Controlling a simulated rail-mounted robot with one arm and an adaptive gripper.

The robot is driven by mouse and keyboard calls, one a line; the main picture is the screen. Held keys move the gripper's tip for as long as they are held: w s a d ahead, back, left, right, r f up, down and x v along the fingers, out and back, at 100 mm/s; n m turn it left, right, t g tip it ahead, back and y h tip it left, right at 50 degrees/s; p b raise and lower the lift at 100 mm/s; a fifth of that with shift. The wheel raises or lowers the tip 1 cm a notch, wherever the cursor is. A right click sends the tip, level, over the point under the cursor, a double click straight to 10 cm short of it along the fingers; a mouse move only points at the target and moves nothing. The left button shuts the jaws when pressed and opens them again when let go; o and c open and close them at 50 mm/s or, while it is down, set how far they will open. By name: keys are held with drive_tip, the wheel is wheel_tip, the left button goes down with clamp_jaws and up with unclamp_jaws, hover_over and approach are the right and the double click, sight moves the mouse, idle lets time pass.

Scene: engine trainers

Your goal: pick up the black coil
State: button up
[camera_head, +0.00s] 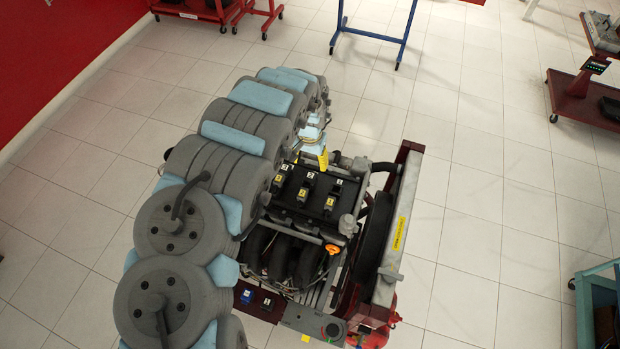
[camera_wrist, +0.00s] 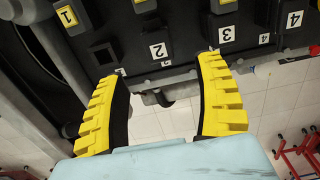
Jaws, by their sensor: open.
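In the head view, several black coils with yellow number labels, including a middle one (camera_head: 306,188), sit in a row on the dark top of the engine (camera_head: 318,213). White number labels lie beside them. In the wrist view, dark coils with yellow labels, one marked 1 (camera_wrist: 75,20), show along the top edge, partly cut off. My gripper (camera_head: 322,160) is at the far side of the coil row. Its yellow fingers (camera_wrist: 158,68) are spread apart with nothing between them. In the wrist view, the fingertips overlap the engine's edge below the labels. Their height over it cannot be told.
A red frame with a grey bar (camera_head: 398,225) flanks the engine on the right. An orange-handled part (camera_head: 333,249) stands up from the engine. A blue stand (camera_head: 375,35) and red carts (camera_head: 585,95) are farther off.

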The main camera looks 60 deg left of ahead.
sight(310, 176)
drive_tip(key=shift+f, duration=1.55)
drive_tip(key=shift+f, duration=0.1)
drive_tip(key=shift+s+d+f+p, duration=0.15)
drive_tip(key=shift+f+p, duration=0.6)
drive_tip(key=shift+f, duration=1.75)
drive_tip(key=shift+c, duration=0.3)
clamp_jaws()
